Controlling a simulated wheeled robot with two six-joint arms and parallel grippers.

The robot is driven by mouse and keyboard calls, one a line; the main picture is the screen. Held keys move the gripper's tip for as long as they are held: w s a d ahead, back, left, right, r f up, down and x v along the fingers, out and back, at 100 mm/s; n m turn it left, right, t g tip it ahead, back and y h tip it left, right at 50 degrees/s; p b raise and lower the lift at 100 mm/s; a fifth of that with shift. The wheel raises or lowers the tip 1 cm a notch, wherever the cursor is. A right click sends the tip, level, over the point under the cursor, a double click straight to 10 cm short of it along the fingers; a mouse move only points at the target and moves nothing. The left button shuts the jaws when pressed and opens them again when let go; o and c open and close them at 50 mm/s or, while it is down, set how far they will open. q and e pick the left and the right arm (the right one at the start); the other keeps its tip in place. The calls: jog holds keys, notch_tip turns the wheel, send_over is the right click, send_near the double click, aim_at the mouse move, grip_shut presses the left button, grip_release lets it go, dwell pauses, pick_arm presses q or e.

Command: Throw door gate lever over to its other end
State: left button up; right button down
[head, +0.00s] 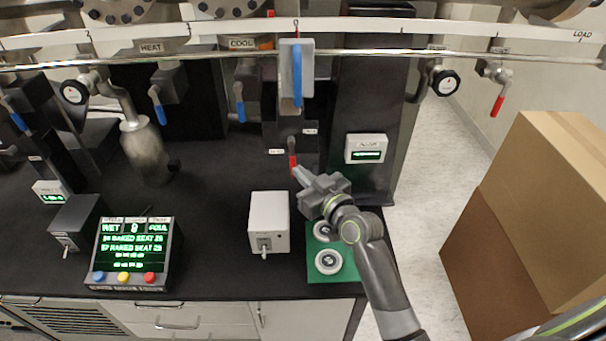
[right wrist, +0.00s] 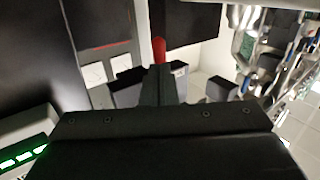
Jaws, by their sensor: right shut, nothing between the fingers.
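A small lever with a red handle (head: 292,161) stands on the dark housing at the back of the bench, between two small white labels too small to read. I take it as the door gate lever. My right gripper (head: 300,173) is at this handle, its fingers shut with nothing between them. In the right wrist view the closed fingers (right wrist: 160,85) point at the red handle tip (right wrist: 159,46), which shows just beyond them. I cannot tell whether they touch. The lever's base is partly hidden. My left gripper is not in view.
A blue-handled lever (head: 297,75) hangs above on the rail. A grey switch box (head: 269,218) and a green mat (head: 345,268) with round white discs lie nearer. A small display (head: 366,148) is to the right. Cardboard boxes (head: 540,190) stand on the floor at right.

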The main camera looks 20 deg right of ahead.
jog(key=m+b, duration=0.1)
jog(key=b, duration=0.1)
jog(key=a+m+t+b, duration=0.1)
jog(key=b, duration=0.1)
jog(key=shift+w+r, duration=0.2)
dwell(1.0)
